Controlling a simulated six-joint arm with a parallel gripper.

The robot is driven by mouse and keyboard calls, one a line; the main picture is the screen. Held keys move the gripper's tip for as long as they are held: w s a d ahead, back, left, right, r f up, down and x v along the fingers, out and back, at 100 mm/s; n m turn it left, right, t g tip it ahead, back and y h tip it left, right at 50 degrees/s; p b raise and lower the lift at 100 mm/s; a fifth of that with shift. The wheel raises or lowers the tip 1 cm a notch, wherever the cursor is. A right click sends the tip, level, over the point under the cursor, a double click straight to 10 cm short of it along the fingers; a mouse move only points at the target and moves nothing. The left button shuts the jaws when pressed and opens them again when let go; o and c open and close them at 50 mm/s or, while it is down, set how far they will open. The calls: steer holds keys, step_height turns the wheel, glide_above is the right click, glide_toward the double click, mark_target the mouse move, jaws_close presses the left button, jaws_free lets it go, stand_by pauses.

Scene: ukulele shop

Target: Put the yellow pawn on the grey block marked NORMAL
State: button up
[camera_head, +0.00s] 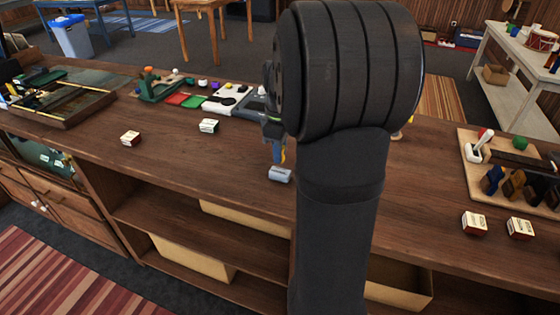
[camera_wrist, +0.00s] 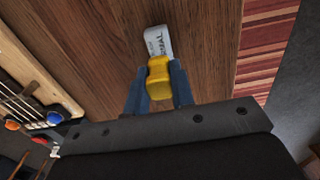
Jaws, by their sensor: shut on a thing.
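My gripper (camera_wrist: 159,88) is shut on the yellow pawn (camera_wrist: 159,78), which sits between its blue fingers in the wrist view. The grey block (camera_wrist: 158,42) lies on the wooden counter just beyond the pawn, with part of the word NORMAL readable on it. The pawn's end overlaps the block's near edge in this view; I cannot tell whether they touch. In the head view the grey block (camera_head: 280,174) lies near the counter's front edge, just below my gripper (camera_head: 278,154). The pawn is mostly hidden by the fingers there.
Small labelled boxes (camera_head: 130,138) (camera_head: 209,126) stand to the left and more (camera_head: 474,223) (camera_head: 520,228) to the right. A wooden board with tools (camera_head: 468,170) is at the right, and a tray (camera_head: 60,116) at the far left. The counter around the block is clear.

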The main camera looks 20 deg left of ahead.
steer(key=shift+f, duration=1.95)
steer(key=shift+f, duration=0.2)
steer(key=o, duration=0.9)
steer(key=shift+o, duration=0.2)
steer(key=shift+r, duration=0.15)
step_height(320, 180, up, 12)
steer(key=shift+r, duration=0.1)
